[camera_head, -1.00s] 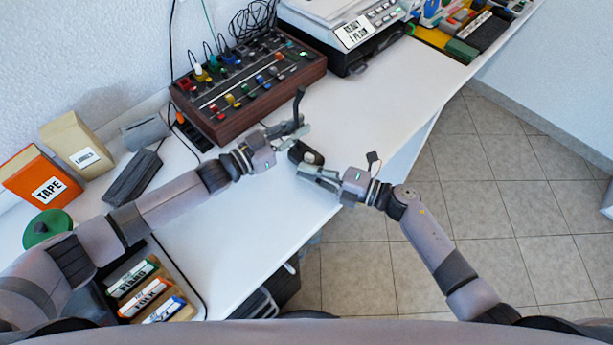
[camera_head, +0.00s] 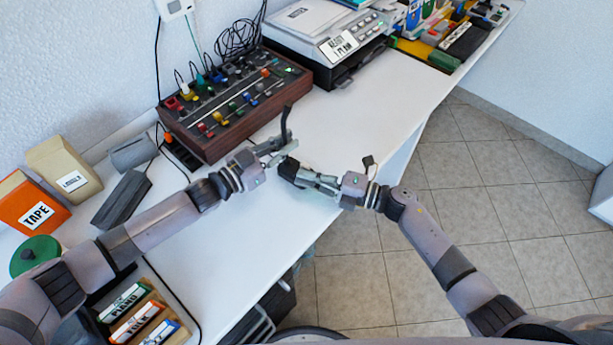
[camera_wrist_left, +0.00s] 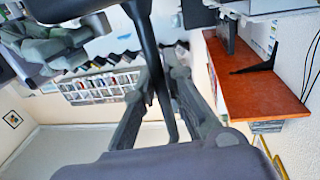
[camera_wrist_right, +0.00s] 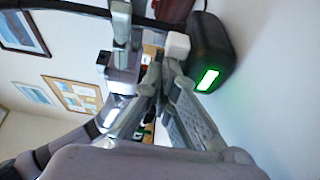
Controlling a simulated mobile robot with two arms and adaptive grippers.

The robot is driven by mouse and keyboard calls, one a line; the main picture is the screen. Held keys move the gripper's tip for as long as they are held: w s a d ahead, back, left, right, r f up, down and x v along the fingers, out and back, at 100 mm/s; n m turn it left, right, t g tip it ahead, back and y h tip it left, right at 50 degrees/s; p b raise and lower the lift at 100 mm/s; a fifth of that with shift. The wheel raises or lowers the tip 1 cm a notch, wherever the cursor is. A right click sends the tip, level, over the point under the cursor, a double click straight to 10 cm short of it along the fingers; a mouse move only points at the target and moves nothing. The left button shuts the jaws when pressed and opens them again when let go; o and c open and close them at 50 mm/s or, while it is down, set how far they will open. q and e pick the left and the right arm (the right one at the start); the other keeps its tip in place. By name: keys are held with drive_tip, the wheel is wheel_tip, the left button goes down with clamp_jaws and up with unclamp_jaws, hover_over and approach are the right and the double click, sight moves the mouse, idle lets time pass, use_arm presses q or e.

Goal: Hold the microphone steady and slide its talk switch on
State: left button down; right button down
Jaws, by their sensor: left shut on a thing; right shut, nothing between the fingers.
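The microphone has a black curved neck (camera_head: 287,118) and a dark boxy base (camera_head: 288,168) at the table's front edge. My left gripper (camera_head: 284,145) is shut on the neck; the left wrist view shows the dark neck (camera_wrist_left: 150,48) running between the fingers. My right gripper (camera_head: 297,175) is shut and empty, just right of the base. In the right wrist view, the base (camera_wrist_right: 205,35) carries a bright green lit panel (camera_wrist_right: 207,80) and a small whitish block (camera_wrist_right: 178,45), probably the switch, at the right fingertips (camera_wrist_right: 163,62). I cannot tell whether they touch.
A wooden-sided mixer (camera_head: 225,112) stands behind the left gripper. A printer-like machine (camera_head: 325,55) is farther back. Boxes (camera_head: 62,175) and a cassette tray (camera_head: 195,322) are at the left. The white table (camera_head: 385,95) is clear right of the mixer; its front edge drops to a tiled floor (camera_head: 460,200).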

drive_tip(key=s+a, duration=0.2)
drive_tip(key=shift+s+a, duration=0.15)
drive_tip(key=shift+s, duration=0.15)
drive_tip(key=v, duration=0.9)
drive_tip(key=shift+s+d, duration=0.3)
drive_tip(key=shift+s, duration=0.05)
use_arm(q)
drive_tip(key=c, duration=1.6)
unclamp_jaws()
